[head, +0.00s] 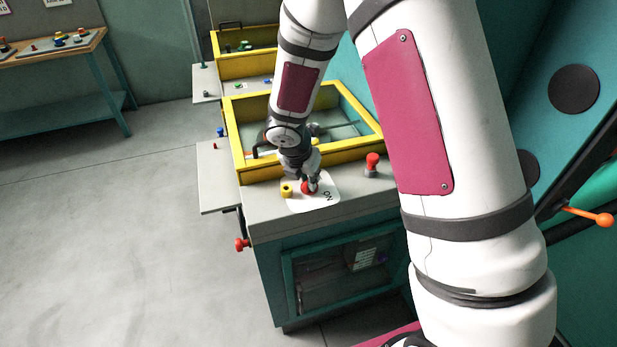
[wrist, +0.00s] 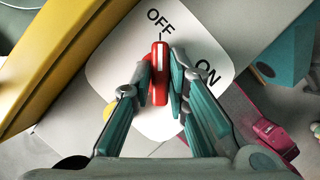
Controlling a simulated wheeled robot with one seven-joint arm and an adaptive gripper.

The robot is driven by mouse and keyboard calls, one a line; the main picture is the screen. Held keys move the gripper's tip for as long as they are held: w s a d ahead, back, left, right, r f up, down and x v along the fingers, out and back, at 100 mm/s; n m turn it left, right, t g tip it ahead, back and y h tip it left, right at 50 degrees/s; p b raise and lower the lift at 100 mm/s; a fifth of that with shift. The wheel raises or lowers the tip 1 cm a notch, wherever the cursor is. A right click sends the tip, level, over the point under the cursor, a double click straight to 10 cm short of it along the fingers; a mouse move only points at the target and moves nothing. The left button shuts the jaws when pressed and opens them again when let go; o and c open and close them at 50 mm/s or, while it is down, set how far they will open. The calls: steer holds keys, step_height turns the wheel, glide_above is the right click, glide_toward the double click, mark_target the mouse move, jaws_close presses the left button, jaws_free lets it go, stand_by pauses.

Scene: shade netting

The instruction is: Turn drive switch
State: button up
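The drive switch (wrist: 159,75) is a red bar-shaped knob on a white plate (wrist: 209,48) marked OFF and ON. In the wrist view its long side points up toward the OFF mark, with ON to the right. In the head view the red switch (head: 308,187) shows on the cabinet top, partly hidden by my gripper (head: 311,178). In the wrist view my gripper (wrist: 161,78) has one finger on each side of the knob, and both fingertips appear to press against it.
A yellow-framed bay (head: 236,140) stands right behind the plate. A yellow button (head: 287,190) is just left of the switch, and a red-topped post (head: 372,163) is to its right. A grey side shelf (head: 218,178) juts out left. The floor at left is clear.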

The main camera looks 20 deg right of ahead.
steer(key=shift+w+m, duration=0.1)
steer(key=shift+m, duration=0.2)
jaws_close()
steer(key=m+g+h+b, duration=0.1)
steer(key=m, duration=0.2)
steer(key=shift+w+m+b, duration=0.15)
steer(key=shift+m+b, duration=0.2)
steer(key=shift+m, duration=0.05)
steer(key=m+g+b, duration=0.1)
steer(key=m+g, duration=0.1)
steer(key=m, duration=0.2)
steer(key=shift+w+a+b, duration=0.1)
steer(key=shift+b, duration=0.3)
steer(key=m+g+b, duration=0.1)
steer(key=m, duration=0.4)
steer(key=shift+w+g+b, duration=0.1)
steer(key=shift+g+b, duration=0.3)
steer(key=shift+m+g+y+b, duration=0.5)
steer(key=shift+m+g+b, duration=0.2)
steer(key=shift+m, duration=1.5)
steer(key=o, duration=0.7)
jaws_free()
